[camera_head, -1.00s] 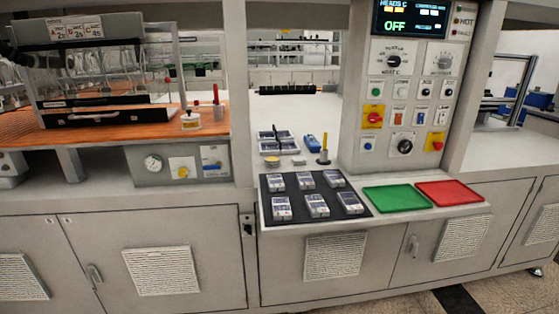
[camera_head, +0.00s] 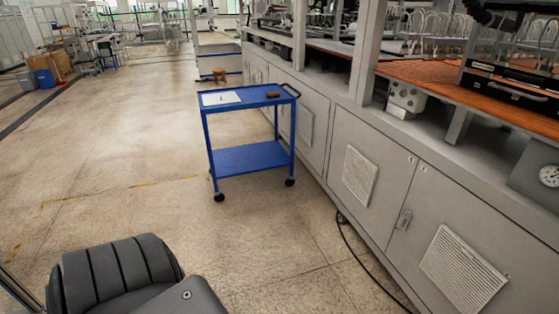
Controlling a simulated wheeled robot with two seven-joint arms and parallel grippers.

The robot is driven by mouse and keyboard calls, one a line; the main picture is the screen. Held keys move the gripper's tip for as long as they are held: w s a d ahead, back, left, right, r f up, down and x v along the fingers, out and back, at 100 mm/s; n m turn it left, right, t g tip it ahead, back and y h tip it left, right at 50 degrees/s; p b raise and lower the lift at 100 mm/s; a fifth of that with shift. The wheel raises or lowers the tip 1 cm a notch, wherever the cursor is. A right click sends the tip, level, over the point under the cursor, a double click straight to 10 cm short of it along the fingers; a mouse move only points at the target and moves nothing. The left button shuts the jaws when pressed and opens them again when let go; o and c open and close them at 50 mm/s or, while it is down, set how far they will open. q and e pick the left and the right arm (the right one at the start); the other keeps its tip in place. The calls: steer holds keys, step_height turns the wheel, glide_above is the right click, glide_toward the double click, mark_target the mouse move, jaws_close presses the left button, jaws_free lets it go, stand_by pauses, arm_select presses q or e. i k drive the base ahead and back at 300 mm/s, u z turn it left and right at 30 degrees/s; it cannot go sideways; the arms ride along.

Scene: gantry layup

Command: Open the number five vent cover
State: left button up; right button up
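Grey cabinet doors run along the right side of the head view, with slatted vent covers on them. One vent cover (camera_head: 463,271) is at the lower right, another vent cover (camera_head: 360,176) is at the centre right, and a farther vent cover (camera_head: 306,124) is partly behind the blue cart. I see no numbers on them, so I cannot tell which is number five. All three look closed and flat against their doors. Neither of my grippers is in view.
A blue two-shelf cart (camera_head: 249,157) on casters stands beside the cabinets with a white sheet on top. A black cable (camera_head: 363,254) lies on the floor along the cabinets. Open floor lies left of the cart.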

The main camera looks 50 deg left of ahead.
mark_target(359, 174)
steer(key=u, duration=1.15)
steer(key=i, duration=1.2)
steer(key=z, duration=0.1)
